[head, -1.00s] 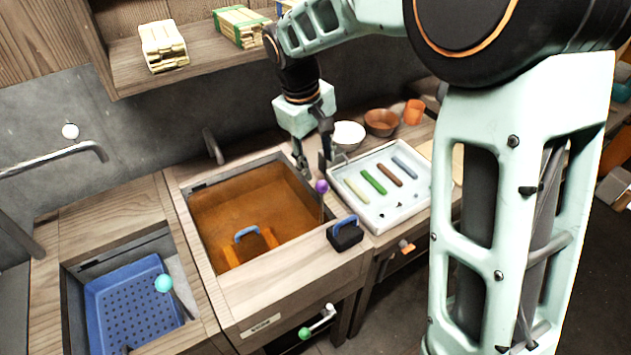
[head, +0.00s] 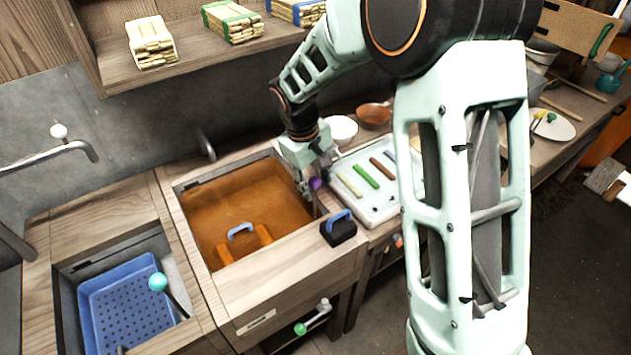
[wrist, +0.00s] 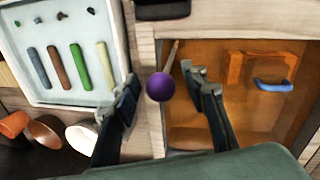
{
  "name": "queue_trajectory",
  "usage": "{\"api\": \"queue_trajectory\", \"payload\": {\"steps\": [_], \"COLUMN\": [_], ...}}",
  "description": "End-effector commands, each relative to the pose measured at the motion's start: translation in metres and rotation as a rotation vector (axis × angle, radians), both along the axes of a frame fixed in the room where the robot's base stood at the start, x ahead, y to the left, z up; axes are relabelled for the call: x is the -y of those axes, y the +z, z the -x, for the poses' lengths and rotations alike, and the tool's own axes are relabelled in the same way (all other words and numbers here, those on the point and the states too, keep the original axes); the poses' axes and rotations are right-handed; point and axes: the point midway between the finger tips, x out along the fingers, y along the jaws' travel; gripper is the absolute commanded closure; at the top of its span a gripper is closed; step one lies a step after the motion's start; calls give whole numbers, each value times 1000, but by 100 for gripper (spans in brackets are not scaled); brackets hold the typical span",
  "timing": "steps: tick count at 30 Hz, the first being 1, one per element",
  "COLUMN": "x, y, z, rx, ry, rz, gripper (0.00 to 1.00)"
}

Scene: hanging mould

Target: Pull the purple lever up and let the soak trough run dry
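The purple lever (head: 315,184) has a round purple knob on a thin rod and stands at the right edge of the soak trough (head: 260,293). The trough holds brown-orange liquid (head: 210,215), with a blue-handled orange thing (head: 241,231) in it. My gripper (head: 312,188) is down at the lever. In the wrist view my gripper (wrist: 168,115) is open, with the purple knob (wrist: 160,87) between its two spread fingers, apart from both. The lower end of the rod is hidden.
A white tray (head: 379,215) with coloured bars lies just right of the lever. A black block with a blue handle (head: 338,230) stands on the trough's front right corner. A blue perforated basket (head: 98,315) sits in the left sink. Bowls (head: 374,116) stand behind the tray.

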Motion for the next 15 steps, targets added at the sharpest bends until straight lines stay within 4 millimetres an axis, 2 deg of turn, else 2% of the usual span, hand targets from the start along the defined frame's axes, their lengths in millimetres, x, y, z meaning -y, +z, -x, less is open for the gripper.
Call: {"api": "queue_trajectory", "payload": {"steps": [2,10,15], "x": [0,0,0], "y": [0,0,1], "z": [0,0,0], "rx": [0,0,0], "ry": [0,0,0], "rz": [0,0,0], "gripper": [69,99,100]}}
